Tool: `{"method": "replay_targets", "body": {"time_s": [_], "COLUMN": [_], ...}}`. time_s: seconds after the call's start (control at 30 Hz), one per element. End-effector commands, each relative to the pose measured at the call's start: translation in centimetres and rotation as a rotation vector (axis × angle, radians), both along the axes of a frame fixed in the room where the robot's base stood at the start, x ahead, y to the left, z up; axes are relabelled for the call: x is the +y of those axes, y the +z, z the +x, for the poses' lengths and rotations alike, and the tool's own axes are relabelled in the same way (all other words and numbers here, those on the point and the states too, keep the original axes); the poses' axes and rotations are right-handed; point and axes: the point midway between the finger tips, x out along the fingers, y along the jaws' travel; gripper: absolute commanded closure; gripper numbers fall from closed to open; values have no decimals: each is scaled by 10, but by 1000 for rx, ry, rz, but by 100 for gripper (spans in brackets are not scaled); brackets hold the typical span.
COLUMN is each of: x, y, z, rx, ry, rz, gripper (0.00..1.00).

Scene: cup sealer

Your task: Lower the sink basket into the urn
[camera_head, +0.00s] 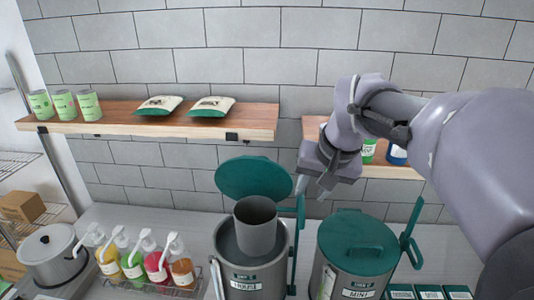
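A dark grey cylinder, which looks like the sink basket (257,232), stands in the mouth of the left urn (256,278). Its upper part sticks out above the urn's rim, and its lower part is hidden inside. The urn is grey with a white label, and its green lid (254,177) is raised behind the cylinder. My gripper (312,189) is above and to the right of the cylinder, apart from it, near the urn's green upright handle (299,220). Its fingers point down and look spread, with nothing seen between them.
A second urn (353,275) with a shut green lid stands to the right. Several pump bottles (155,262) in a rack and a lidded pot (50,256) stand to the left. A wall shelf (160,119) holds cans and bags. Another shelf is partly behind my arm.

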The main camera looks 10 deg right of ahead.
Motion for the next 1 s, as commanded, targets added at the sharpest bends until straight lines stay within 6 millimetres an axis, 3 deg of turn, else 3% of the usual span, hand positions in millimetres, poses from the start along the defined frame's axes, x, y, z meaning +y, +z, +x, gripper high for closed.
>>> {"method": "replay_targets", "body": {"time_s": [0.23,0.6,0.8,1.0], "x": [5,6,6,6], "y": [-39,-48,-47,-47], "z": [18,22,22,22], "rx": [1,-1,-1,-1], "ry": [1,0,0,0], "rz": [0,0,0,0], "gripper": [66,66,100,100]}}
